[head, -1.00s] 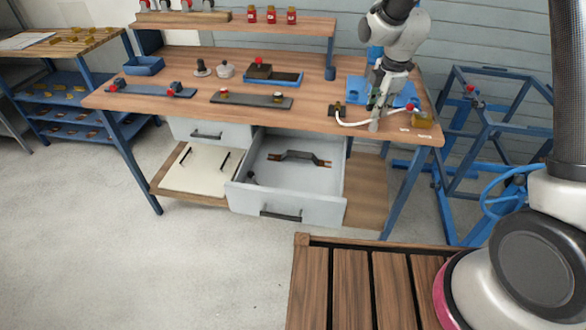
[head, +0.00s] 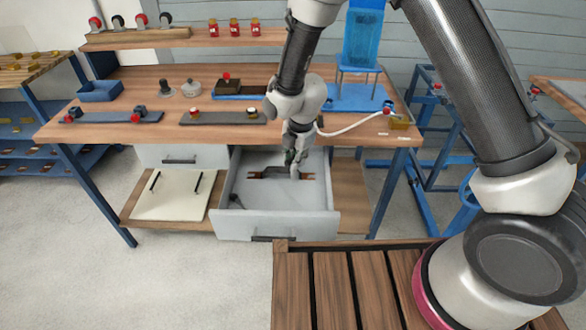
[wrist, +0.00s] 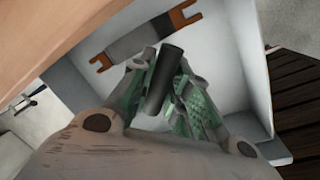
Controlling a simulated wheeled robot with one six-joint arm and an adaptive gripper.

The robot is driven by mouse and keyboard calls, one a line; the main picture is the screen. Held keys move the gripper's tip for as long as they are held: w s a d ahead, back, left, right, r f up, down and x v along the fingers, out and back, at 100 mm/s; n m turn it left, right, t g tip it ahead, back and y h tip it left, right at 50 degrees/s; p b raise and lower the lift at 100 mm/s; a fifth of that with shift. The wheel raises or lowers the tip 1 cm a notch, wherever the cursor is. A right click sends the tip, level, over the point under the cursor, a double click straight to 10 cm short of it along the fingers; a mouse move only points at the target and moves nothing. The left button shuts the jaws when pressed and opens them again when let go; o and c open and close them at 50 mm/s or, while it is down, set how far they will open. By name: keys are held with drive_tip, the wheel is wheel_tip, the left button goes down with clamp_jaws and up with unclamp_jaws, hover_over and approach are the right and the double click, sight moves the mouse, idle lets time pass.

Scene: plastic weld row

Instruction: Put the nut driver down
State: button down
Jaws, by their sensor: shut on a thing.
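My gripper (head: 295,170) is over the open grey drawer (head: 276,224) below the bench top. In the wrist view my gripper (wrist: 163,100) has its green-padded fingers shut on the nut driver (wrist: 166,72), of which a dark cylindrical handle shows. The nut driver's lower end is hidden between the fingers. In the head view I cannot make it out clearly. The drawer floor is visible beyond the handle; I cannot tell whether the nut driver touches it.
A dark bracket-like piece with copper-coloured ends (wrist: 145,40) lies towards the drawer's back, close to my fingers. A small dark item (head: 236,201) is at the drawer's left. The bench top (head: 160,132) above carries fixtures and a blue tray (head: 100,91). The drawer's front floor looks clear.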

sight(295, 173)
drive_tip(key=shift+f, duration=1.75)
drive_tip(key=shift+f, duration=0.15)
drive_tip(key=c, duration=1.4)
unclamp_jaws()
drive_tip(key=shift+o, duration=0.2)
wheel_tip(295, 173, up, 12)
drive_tip(key=s+d, duration=0.1)
drive_tip(key=shift+s+d, duration=0.25)
